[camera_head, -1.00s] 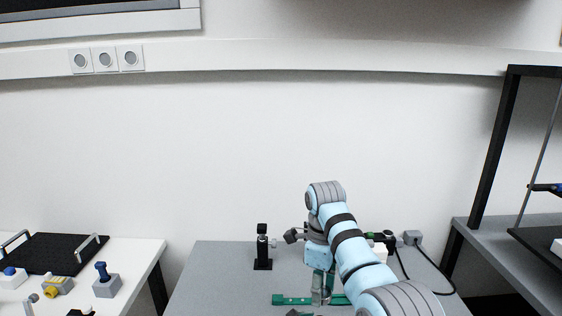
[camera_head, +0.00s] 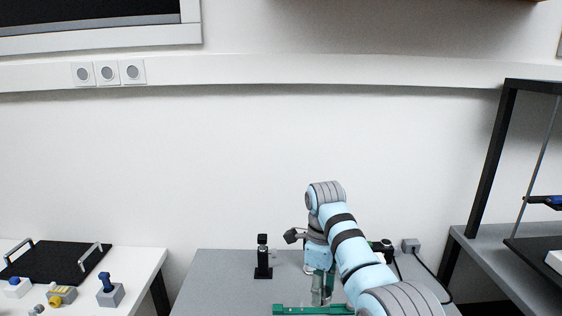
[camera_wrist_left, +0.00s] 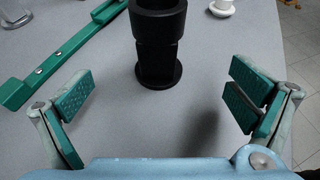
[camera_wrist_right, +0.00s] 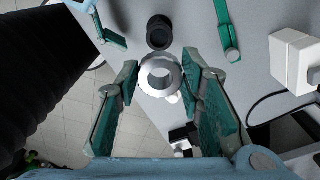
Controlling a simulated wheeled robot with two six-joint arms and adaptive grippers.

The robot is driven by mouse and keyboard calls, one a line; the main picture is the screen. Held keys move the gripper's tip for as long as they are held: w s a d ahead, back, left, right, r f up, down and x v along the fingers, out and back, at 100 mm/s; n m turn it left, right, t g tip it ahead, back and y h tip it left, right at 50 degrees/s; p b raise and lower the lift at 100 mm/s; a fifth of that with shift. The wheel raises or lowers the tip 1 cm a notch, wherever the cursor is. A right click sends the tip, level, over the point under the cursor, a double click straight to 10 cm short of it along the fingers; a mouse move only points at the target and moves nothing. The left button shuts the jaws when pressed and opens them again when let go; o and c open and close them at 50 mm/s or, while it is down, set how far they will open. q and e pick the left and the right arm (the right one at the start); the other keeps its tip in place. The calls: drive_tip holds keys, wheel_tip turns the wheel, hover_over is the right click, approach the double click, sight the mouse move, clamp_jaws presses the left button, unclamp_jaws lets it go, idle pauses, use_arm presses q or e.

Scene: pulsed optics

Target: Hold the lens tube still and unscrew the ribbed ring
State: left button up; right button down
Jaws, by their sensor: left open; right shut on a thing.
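The black lens tube (camera_wrist_left: 160,40) stands upright on a round base in the left wrist view. My left gripper (camera_wrist_left: 162,92) is open and empty, its green pads apart on either side in front of the tube. The right wrist view shows the tube's dark open top (camera_wrist_right: 159,32). There a pale grey ring (camera_wrist_right: 160,75) with a centre hole sits between the fingertips of my right gripper (camera_wrist_right: 160,77), which is shut on it. The ring shows apart from the tube; its ribs are not clear. My right gripper (camera_head: 322,286) hangs down in the head view, partly hidden by my arm.
A green bar (camera_head: 310,310) lies on the grey table. A black post (camera_head: 263,258) stands at the back. A white box (camera_wrist_right: 294,62) and black cable are at the right. A side table at left holds a black tray (camera_head: 55,262) and small parts.

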use_arm(q)
drive_tip(key=shift+s+a+r+p, duration=0.1)
drive_tip(key=shift+s+a+p, duration=0.25)
drive_tip(key=shift+a, duration=0.3)
drive_tip(key=shift+s+a+p, duration=0.25)
drive_tip(key=shift+a+p, duration=0.1)
drive_tip(key=shift+a, duration=0.3)
use_arm(e)
drive_tip(key=shift+r, duration=0.9)
use_arm(q)
drive_tip(key=shift+s+a, duration=0.15)
drive_tip(key=shift+a, duration=0.2)
use_arm(e)
drive_tip(key=shift+r, duration=0.1)
